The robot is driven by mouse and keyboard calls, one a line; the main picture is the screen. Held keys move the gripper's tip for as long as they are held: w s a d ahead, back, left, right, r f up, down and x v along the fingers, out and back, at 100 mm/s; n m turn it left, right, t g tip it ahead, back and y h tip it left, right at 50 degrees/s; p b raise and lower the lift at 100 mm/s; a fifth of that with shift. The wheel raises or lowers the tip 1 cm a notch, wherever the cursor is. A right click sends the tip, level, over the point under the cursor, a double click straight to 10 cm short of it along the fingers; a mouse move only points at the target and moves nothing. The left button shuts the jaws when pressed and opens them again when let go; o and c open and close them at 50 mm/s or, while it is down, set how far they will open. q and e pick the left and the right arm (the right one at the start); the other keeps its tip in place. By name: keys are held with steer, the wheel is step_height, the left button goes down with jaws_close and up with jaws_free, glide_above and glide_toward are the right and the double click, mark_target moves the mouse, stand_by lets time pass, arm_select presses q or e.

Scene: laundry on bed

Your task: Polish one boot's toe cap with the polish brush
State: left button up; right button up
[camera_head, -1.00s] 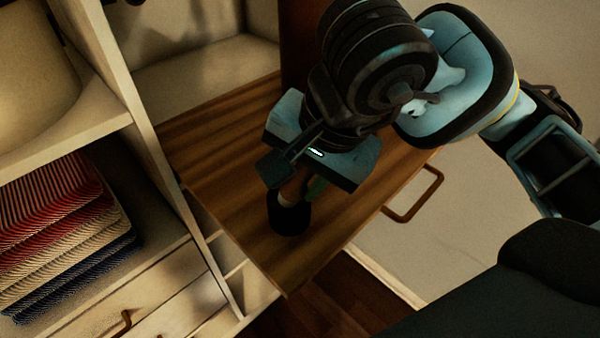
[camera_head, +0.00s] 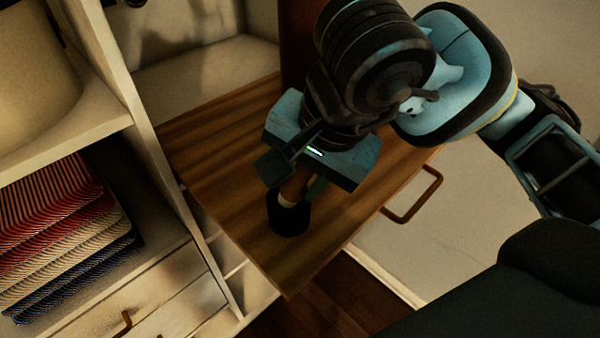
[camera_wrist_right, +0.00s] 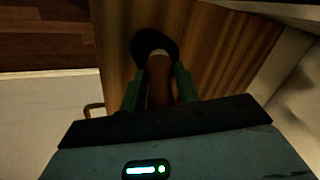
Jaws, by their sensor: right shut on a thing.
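My right gripper (camera_head: 298,185) is shut on the polish brush, low over a wooden pull-out board. The brush has a brown handle (camera_wrist_right: 159,88), a pale band and a wide round black end (camera_head: 289,218). The black end points down at the board; I cannot tell if it touches. The right wrist view shows the green fingers (camera_wrist_right: 157,90) on either side of the handle. No boot can be made out clearly; my right arm hides part of the board. My left gripper is not in view.
The wooden board (camera_head: 225,190) juts from a pale cabinet and has a bronze handle (camera_head: 418,198) at its right edge. A dark brown upright shape (camera_head: 298,45) stands behind my gripper. Folded striped cloths (camera_head: 70,235) lie on the left shelf. The board's front part is clear.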

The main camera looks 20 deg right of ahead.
steer(key=shift+r+p, duration=1.4)
steer(key=shift+r, duration=2)
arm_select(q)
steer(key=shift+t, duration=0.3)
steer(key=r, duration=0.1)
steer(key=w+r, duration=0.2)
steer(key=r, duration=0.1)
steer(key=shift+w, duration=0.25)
arm_select(e)
steer(key=shift+f, duration=0.1)
